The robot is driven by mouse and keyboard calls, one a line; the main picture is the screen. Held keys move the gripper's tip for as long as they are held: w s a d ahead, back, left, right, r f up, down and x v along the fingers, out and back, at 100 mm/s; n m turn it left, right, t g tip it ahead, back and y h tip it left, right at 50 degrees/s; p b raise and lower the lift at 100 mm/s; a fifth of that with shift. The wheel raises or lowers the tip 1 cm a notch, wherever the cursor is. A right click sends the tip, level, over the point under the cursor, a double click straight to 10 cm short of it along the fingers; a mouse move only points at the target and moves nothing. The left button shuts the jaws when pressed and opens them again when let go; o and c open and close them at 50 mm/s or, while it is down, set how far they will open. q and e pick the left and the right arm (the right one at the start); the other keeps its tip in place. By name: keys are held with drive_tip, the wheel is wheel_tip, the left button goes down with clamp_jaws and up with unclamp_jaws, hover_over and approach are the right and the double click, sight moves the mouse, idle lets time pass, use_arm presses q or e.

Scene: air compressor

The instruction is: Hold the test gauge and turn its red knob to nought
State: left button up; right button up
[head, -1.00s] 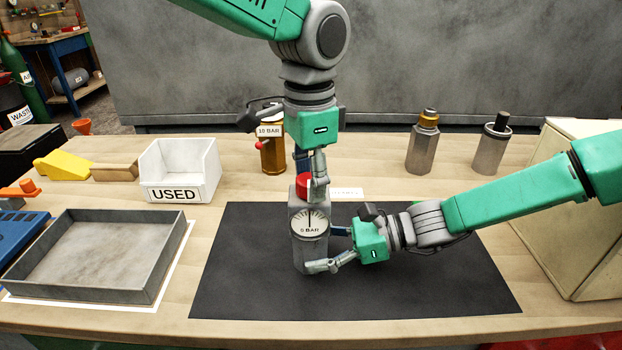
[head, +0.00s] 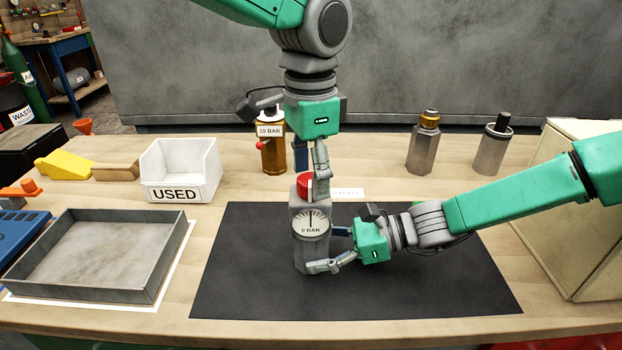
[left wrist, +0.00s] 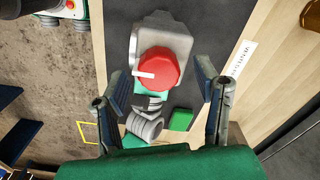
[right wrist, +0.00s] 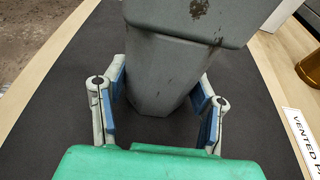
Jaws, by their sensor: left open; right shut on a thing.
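The test gauge (head: 311,250) stands upright on the black mat, a grey body with a white dial (head: 311,225). The dial reads 0 BAR and its needle points straight up. Its red knob (head: 304,184) is on top; in the left wrist view the knob (left wrist: 160,68) shows a white mark pointing left. My right gripper (head: 326,250) is shut on the gauge's lower body; the right wrist view shows the grey body (right wrist: 165,75) between its fingers. My left gripper (head: 311,168) points down above the knob, open, fingers apart from it in the left wrist view.
An amber 10 BAR unit (head: 273,155) stands behind the left gripper. A white USED bin (head: 180,172) and a grey tray (head: 100,255) are at left. Two metal fittings (head: 423,145) (head: 492,148) and a beige box (head: 575,215) are at right.

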sight(310, 177)
use_arm(q)
wheel_tip(310, 177, up, 10)
drive_tip(key=shift+r, duration=0.25)
idle(0.4)
use_arm(e)
drive_tip(key=o, duration=1.1)
use_arm(q)
drive_tip(key=shift+w, duration=0.1)
